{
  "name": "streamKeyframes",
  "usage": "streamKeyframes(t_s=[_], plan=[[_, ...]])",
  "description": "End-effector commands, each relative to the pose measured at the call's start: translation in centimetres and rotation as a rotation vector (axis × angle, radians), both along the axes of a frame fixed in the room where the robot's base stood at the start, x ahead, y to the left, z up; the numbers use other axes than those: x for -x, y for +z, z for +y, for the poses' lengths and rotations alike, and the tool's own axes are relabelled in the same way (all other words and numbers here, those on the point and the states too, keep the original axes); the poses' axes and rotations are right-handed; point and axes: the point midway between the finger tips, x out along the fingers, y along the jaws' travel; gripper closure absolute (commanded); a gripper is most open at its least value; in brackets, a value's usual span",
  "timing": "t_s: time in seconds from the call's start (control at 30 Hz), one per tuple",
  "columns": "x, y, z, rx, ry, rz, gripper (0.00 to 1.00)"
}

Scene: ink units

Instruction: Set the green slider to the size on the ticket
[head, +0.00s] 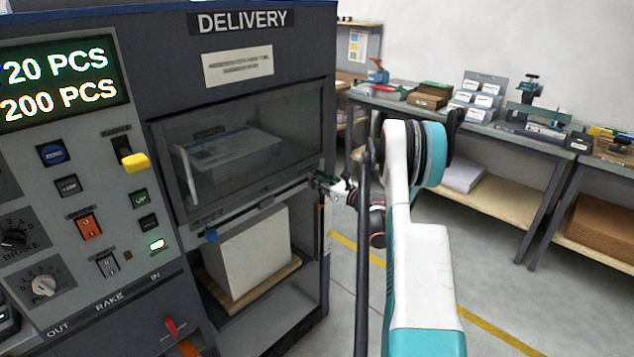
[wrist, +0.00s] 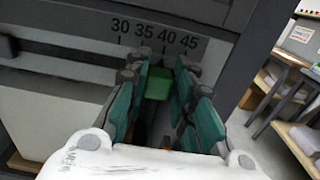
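The green slider (wrist: 158,84) sits under a printed scale (wrist: 156,37) marked 30, 35, 40 and 45 in the wrist view. It appears below the stretch between 35 and 40, but the slanted view hides the exact reading. My gripper (wrist: 161,80) has one green-padded finger on each side of the slider, its tips very close to it. Whether the pads press on it cannot be told. In the head view my gripper (head: 326,184) is at the right front edge of the delivery machine, and the slider is hidden there. I cannot make out a ticket with a readable size.
The delivery machine (head: 317,50) carries a display (head: 60,75) reading "20 PCS" and "200 PCS", and a label (head: 238,66) too blurred to read. A white stack (head: 245,255) stands on a pallet in its lower bay. A workbench (head: 480,128) stands behind; the floor between is clear.

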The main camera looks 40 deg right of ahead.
Motion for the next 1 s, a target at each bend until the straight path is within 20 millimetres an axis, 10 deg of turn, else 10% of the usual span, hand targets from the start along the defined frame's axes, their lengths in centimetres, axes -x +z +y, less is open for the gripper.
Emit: streamKeyframes(t_s=[0.53, 1.0], plan=[[0.8, 0.0, -0.1, 0.0, 0.0, 0.0, 0.57], [9.5, 0.0, -0.8, 0.0, -0.002, 0.0, 0.57]])
